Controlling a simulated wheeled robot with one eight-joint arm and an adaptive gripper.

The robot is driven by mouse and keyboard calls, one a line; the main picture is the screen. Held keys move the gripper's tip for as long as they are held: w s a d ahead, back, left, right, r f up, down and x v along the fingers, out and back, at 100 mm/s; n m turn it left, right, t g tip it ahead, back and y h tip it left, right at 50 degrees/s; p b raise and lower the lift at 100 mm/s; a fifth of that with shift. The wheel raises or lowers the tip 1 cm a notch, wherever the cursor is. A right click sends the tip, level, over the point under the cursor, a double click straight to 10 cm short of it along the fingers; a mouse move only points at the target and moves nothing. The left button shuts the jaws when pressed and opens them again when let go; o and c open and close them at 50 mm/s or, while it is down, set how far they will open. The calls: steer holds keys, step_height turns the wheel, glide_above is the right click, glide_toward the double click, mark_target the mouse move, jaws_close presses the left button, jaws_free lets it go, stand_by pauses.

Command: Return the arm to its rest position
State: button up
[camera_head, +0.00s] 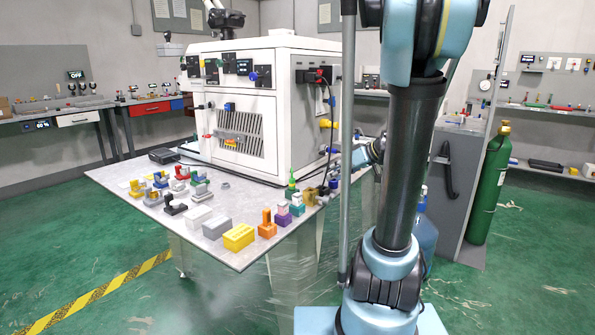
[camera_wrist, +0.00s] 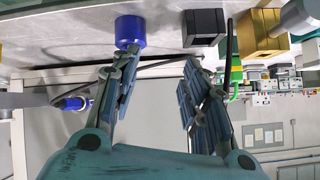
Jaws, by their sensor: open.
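My arm (camera_head: 405,165) rises at the right of the head view, its upper link upright in front of the table's right end. Part of my wrist shows behind that link, near the table's right edge; the fingers are hard to make out there. In the wrist view my gripper (camera_wrist: 163,60) has its two fingers spread wide with nothing between them. The fingertips point toward the table edge, with a blue cylinder (camera_wrist: 129,31) by the left fingertip and a black block (camera_wrist: 204,26) by the right one.
A white machine (camera_head: 265,105) stands on the table (camera_head: 222,187), with several small coloured parts along the front edge. A brass block (camera_wrist: 262,36) and a green-tipped part (camera_wrist: 236,75) lie close right of the gripper. A green gas cylinder (camera_head: 490,190) stands right of my arm.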

steer(key=s+d+f+m+g+h, duration=0.1)
steer(key=s+f+m+h, duration=0.1)
steer(key=s, duration=0.6)
steer(key=s+d+f+m+g+h, duration=0.1)
steer(key=s+d+f+m+h, duration=0.1)
steer(key=s+f, duration=0.3)
steer(key=s+d+f+m+g+h, duration=0.1)
steer(key=s+f+m+h, duration=0.2)
steer(key=s, duration=1)
steer(key=shift+d+f+g+h, duration=0.25)
steer(key=shift+f+g+h, duration=0.15)
steer(key=shift+f+h, duration=0.45)
steer(key=shift+w+f, duration=0.2)
steer(key=shift+w, duration=0.2)
